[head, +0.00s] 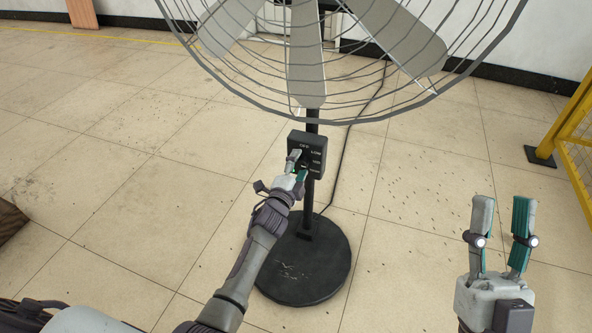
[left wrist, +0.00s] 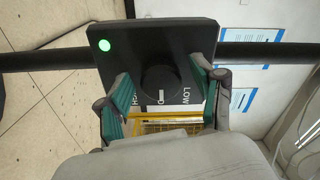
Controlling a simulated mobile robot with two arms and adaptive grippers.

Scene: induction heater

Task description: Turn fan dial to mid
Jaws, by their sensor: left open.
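The fan's black control box (head: 318,146) sits on the stand below the fan cage, with OFF, LOW and further labels on its face. In the left wrist view the round black dial (left wrist: 158,80) is in the middle of the box (left wrist: 180,37). HIGH is readable on the left and LOW on the right, with a partly hidden label ending in D between them, below the dial. A pale mark shows there; I cannot tell for certain where the dial points. My left gripper (head: 297,167) is open, its fingers on either side of the dial. My right gripper (head: 503,199) is open and empty, well away to the right.
The fan cage (head: 306,116) hangs just above the box. The black pole and round base (head: 318,277) stand below it. A cable lies on the floor behind. A yellow fence (head: 577,130) stands at right. The tiled floor is mostly clear.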

